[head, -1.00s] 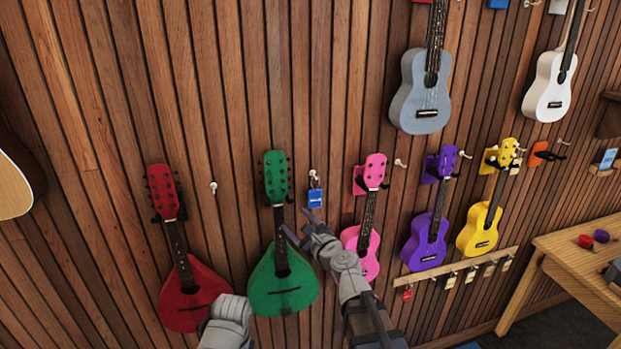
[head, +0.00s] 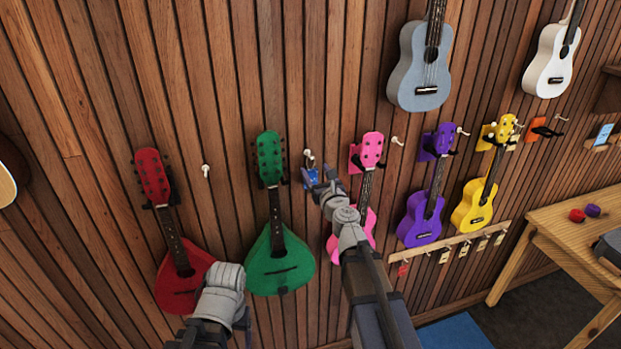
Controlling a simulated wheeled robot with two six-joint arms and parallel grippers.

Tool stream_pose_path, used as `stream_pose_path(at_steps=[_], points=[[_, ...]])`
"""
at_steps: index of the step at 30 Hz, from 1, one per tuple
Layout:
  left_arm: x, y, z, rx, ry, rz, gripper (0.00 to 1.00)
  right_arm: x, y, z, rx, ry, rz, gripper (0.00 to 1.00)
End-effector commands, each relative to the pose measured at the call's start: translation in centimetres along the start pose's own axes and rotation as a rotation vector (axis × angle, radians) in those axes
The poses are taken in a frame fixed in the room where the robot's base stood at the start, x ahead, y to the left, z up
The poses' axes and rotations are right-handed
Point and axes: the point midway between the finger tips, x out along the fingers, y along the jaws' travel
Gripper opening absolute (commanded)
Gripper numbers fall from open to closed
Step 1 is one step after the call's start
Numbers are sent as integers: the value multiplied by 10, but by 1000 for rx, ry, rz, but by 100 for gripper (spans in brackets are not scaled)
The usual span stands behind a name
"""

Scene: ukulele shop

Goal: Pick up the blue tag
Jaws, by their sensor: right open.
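The small blue tag (head: 309,177) hangs from a white wall hook (head: 308,156), between the green and pink instruments. My right gripper (head: 318,176) is open, with its fingers at the tag and partly covering it. I cannot tell whether the fingers touch the tag or sit on both sides of it. My left arm shows at the bottom left, but its fingers are not visible.
A green instrument (head: 276,265) hangs left of the tag and a pink ukulele (head: 369,158) right of it, partly behind my right arm. A red instrument (head: 180,270) hangs further left. A wooden table (head: 555,222) stands at the right.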

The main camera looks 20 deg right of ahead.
Motion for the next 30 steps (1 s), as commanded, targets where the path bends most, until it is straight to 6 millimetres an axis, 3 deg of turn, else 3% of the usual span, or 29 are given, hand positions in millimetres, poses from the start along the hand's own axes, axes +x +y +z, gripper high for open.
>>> stream_pose_path(at_steps=[11, 19, 30], points=[[3, 0, 0, 0, 0, 0, 77, 49, 1, -3, -1, 0, 0, 70], [3, 0, 0, 0, 0, 0, 77, 50, 1, -3, -1, 0, -1, 69], [3, 0, 0, 0, 0, 0, 77, 50, 1, -3, -1, 0, -1, 28]])
